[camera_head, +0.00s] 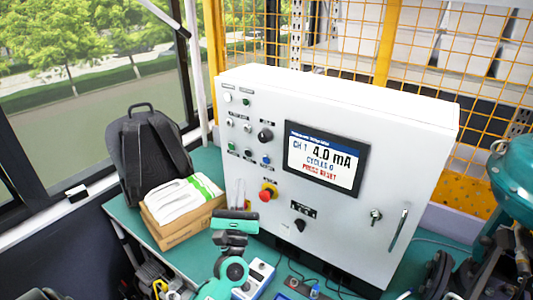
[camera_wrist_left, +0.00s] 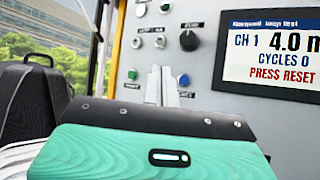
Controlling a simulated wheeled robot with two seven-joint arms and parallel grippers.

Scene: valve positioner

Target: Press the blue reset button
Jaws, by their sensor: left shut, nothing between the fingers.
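The blue reset button (camera_head: 265,160) is on the front panel of the white control cabinet, left of the screen and below the black knob. It also shows in the left wrist view (camera_wrist_left: 183,80), just right of my fingertips. My left gripper (camera_head: 240,190) is shut and empty, its fingers pointing at the panel below and left of the button. In the left wrist view the closed fingers (camera_wrist_left: 161,76) stand between a green button and the blue button. I cannot tell the gap to the panel. The screen (camera_head: 325,158) reads 4.0 mA, CYCLES 0, PRESS RESET. My right gripper is not in view.
A red and yellow emergency stop (camera_head: 267,193) sits below the button. A black knob (camera_head: 265,135) is above it. A cardboard box (camera_head: 180,220) with white packs and a black backpack (camera_head: 150,155) are at left. A teal device (camera_head: 515,165) stands at far right.

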